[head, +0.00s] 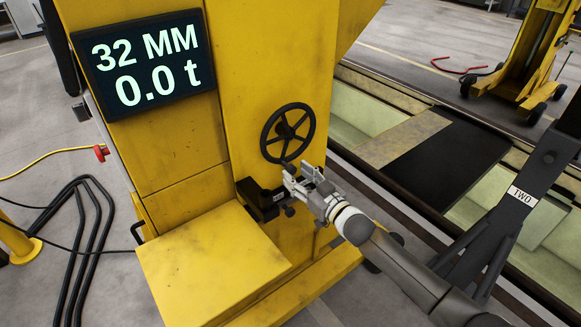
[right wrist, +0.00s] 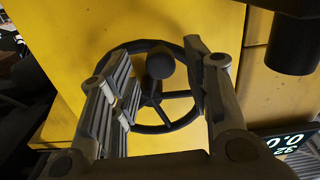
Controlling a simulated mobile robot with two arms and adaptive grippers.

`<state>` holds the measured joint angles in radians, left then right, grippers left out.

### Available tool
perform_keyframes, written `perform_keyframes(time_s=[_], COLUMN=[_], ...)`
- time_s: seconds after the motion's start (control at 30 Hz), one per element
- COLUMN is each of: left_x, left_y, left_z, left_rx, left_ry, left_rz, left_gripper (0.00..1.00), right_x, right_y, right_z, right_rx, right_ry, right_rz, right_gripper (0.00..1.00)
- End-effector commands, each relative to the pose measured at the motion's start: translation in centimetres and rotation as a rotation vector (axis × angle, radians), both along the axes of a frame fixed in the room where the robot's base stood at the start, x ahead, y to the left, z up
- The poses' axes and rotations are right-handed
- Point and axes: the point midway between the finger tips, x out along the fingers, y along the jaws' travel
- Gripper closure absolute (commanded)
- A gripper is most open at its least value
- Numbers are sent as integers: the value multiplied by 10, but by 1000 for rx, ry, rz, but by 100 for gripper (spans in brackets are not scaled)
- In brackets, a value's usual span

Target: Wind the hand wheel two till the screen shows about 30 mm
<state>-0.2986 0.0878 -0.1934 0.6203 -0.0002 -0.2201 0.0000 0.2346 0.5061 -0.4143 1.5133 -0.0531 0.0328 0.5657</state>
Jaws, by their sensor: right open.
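The black hand wheel (head: 287,133) is on the yellow jack's front face. It has several spokes and a knob handle, which shows in the right wrist view (right wrist: 160,65). The screen (head: 142,64) at the upper left reads 32 MM and 0.0 t. My right gripper (head: 296,172) is open just below the wheel's lower rim. In the right wrist view the open fingers (right wrist: 160,95) stand either side of the wheel, with the knob between them; I cannot tell whether they touch it. My left gripper is not in view.
The yellow jack's lower box (head: 205,262) sticks out below the screen. A dark bracket (head: 262,200) is beside my right gripper. A dark post with a TWO label (head: 522,195) stands at the right. Black cables (head: 80,240) lie on the left floor.

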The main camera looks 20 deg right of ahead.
Motion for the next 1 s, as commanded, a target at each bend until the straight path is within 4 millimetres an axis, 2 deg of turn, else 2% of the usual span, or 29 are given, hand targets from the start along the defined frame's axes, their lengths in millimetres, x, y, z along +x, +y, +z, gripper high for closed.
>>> perform_keyframes(time_s=[0.1, 0.3, 0.7, 1.0], left_x=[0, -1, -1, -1], left_y=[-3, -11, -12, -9], left_z=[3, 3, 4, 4], left_rx=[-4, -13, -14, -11], left_ry=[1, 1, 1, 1], left_rz=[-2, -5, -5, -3], left_gripper=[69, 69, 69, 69], right_x=[19, 36, 41, 40], right_y=[7, 14, 15, 15], right_z=[2, 0, 0, -1], right_rx=[0, 0, -1, -1], right_ry=[-2, 0, 1, 1], right_rz=[0, 0, 0, 0], right_gripper=[55, 55, 57, 95])
